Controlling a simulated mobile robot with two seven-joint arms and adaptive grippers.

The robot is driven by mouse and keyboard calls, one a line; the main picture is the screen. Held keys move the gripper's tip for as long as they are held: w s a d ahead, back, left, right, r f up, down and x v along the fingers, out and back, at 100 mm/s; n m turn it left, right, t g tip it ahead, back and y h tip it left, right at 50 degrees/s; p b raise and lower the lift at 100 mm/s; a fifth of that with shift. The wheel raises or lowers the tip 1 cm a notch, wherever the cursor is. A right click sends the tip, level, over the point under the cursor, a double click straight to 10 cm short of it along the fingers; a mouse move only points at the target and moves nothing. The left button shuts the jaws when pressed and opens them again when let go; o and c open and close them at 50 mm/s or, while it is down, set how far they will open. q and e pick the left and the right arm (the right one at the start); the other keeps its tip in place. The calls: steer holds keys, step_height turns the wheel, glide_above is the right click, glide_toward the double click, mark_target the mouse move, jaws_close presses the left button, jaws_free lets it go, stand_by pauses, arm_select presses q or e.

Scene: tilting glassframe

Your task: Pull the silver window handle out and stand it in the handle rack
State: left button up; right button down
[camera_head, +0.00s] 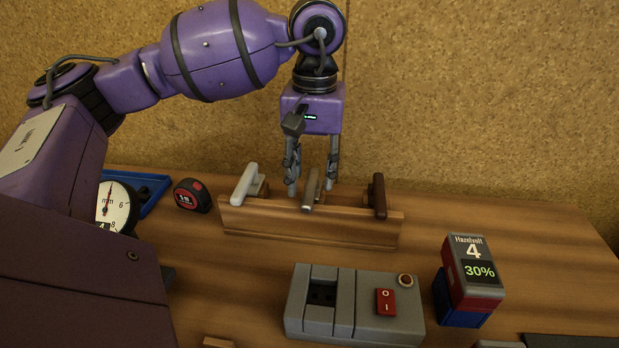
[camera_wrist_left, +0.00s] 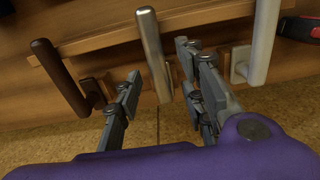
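The silver window handle (camera_head: 312,187) is upright in the middle of a long wooden rack (camera_head: 310,226), between a white handle (camera_head: 246,183) and a brown handle (camera_head: 378,195). My left gripper (camera_head: 312,178) points down over it, one finger on each side. The wrist view shows the silver handle (camera_wrist_left: 153,52) between the spread fingertips (camera_wrist_left: 157,78), with a gap visible on both sides. The gripper is open and holds nothing. The base of the silver handle is partly hidden. My right gripper is not in view.
A grey box (camera_head: 348,318) with slots and a red switch stands in front of the rack. A battery-like block (camera_head: 470,272) stands right, a tape measure (camera_head: 192,195), dial gauge (camera_head: 113,208) and blue tray (camera_head: 152,190) left. A cork wall (camera_head: 470,90) rises behind.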

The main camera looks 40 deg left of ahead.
arm_select(q)
step_height(320, 180, up, 10)
steer(key=shift+r, duration=0.25)
steer(key=shift+d, duration=0.1)
stand_by(0.5)
